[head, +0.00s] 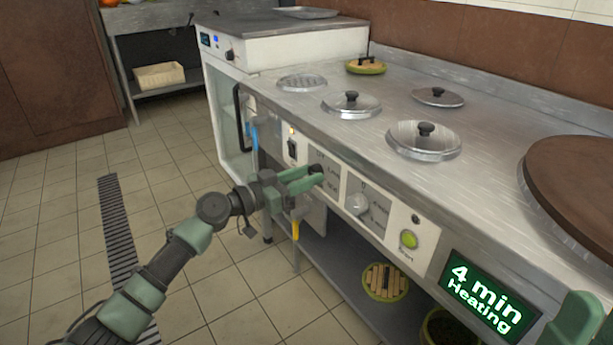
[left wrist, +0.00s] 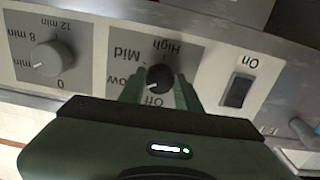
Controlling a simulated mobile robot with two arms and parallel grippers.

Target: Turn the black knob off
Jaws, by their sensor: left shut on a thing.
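The black knob (head: 315,169) is on the front panel of the steel counter. In the left wrist view the black knob (left wrist: 159,77) sits on a grey plate marked Off, Low, Mid and High, seen upside down. My left gripper (head: 318,178) is at the panel, its green fingers on both sides of the knob and shut on it. In the left wrist view the left gripper (left wrist: 158,88) covers part of the Low and Off labels. The knob's exact setting is hard to read. A green part of my right gripper (head: 577,320) shows at the bottom right; its fingertips are unclear.
A black switch (head: 292,149) is left of the knob, and a grey timer knob (head: 356,204) and green button (head: 409,239) are right. A display (head: 486,293) reads "4 min Heating". Lidded pots (head: 424,141) are set in the counter. The floor at left is clear.

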